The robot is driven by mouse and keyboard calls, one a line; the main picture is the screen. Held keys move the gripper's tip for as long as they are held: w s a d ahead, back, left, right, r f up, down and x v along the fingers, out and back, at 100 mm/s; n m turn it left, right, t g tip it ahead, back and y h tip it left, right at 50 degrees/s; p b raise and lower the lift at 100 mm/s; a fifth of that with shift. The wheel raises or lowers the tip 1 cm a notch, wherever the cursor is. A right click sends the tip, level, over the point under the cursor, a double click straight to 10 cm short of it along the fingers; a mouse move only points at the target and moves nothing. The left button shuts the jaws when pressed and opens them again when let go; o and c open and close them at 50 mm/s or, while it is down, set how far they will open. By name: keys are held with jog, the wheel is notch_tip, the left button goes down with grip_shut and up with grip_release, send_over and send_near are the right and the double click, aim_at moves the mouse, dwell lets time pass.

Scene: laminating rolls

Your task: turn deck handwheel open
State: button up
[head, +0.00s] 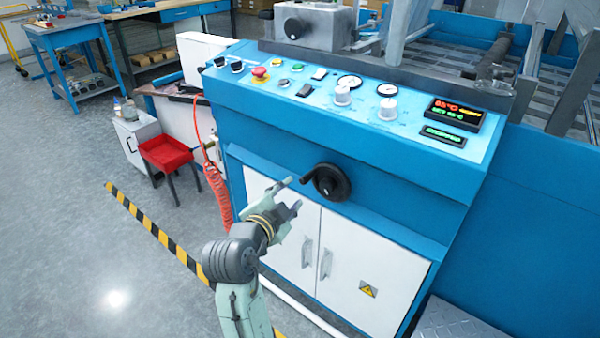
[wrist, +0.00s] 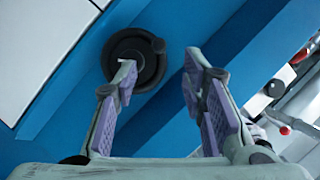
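The black handwheel (head: 331,182) is on the blue front face of the machine, below the control panel. My gripper (head: 292,194) is just left of and below the handwheel. In the wrist view my gripper (wrist: 162,72) is open, with nothing between the purple pads. The left fingertip overlaps the wheel's face in that view; I cannot tell whether they touch.
The control panel (head: 350,97) with gauges, knobs and a red button is above the wheel. White cabinet doors (head: 345,265) with handles are below. A red coiled hose (head: 220,197) hangs at the left. A red stool (head: 166,153) stands further left, with open floor in front.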

aim_at(303, 181)
jog(key=p+x, duration=0.2)
jog(key=x, duration=0.8)
jog(key=shift+w+d+f, duration=0.15)
jog(key=shift+w+d, duration=0.1)
jog(key=shift+c, duration=0.2)
grip_shut()
